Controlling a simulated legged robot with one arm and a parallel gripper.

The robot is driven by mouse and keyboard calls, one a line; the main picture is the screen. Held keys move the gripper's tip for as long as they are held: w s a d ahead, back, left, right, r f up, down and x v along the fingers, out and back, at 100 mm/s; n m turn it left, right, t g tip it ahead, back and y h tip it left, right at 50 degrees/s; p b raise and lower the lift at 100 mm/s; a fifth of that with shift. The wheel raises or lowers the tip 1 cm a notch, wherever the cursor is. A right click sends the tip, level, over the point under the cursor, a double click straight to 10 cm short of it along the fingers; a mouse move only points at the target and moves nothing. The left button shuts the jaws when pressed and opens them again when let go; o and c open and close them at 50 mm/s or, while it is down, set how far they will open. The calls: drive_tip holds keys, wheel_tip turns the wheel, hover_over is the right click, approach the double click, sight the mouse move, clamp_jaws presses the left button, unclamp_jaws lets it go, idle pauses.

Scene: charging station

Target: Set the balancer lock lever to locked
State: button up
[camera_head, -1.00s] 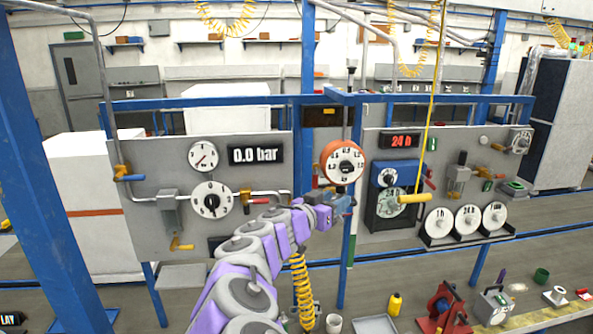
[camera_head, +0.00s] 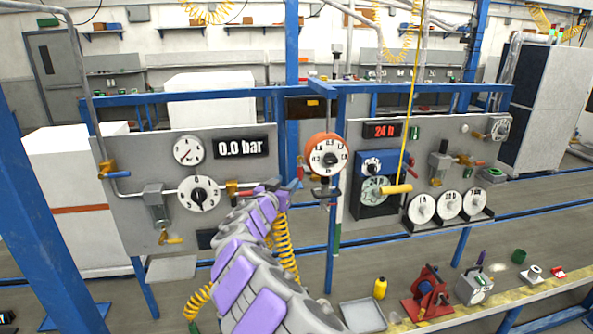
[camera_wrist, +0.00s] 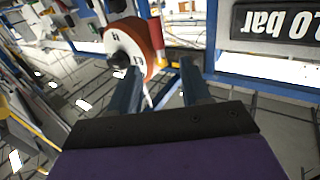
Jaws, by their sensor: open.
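The balancer (camera_head: 327,155) is an orange drum with a white numbered face, hanging at the blue frame between the two grey panels. It also shows in the wrist view (camera_wrist: 132,45), beyond the left finger. A small red part (camera_head: 300,171) shows at its left edge; I cannot tell whether this is the lock lever or how it is set. My gripper (camera_head: 293,185) is just left of and below the balancer, partly hidden by my arm. In the wrist view, the two fingers of my gripper (camera_wrist: 160,85) stand apart, with nothing clearly held between them.
The left panel (camera_head: 130,150) carries gauges, valves and the 0.0 bar display (camera_head: 240,147). The right panel (camera_head: 425,150) carries a red 24 h display (camera_head: 385,130) and several white dials.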

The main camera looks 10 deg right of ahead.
sight(298, 169)
drive_tip(key=shift+p+x, duration=1.05)
drive_tip(key=shift+x, duration=3.5)
drive_tip(key=shift+s, duration=0.1)
clamp_jaws()
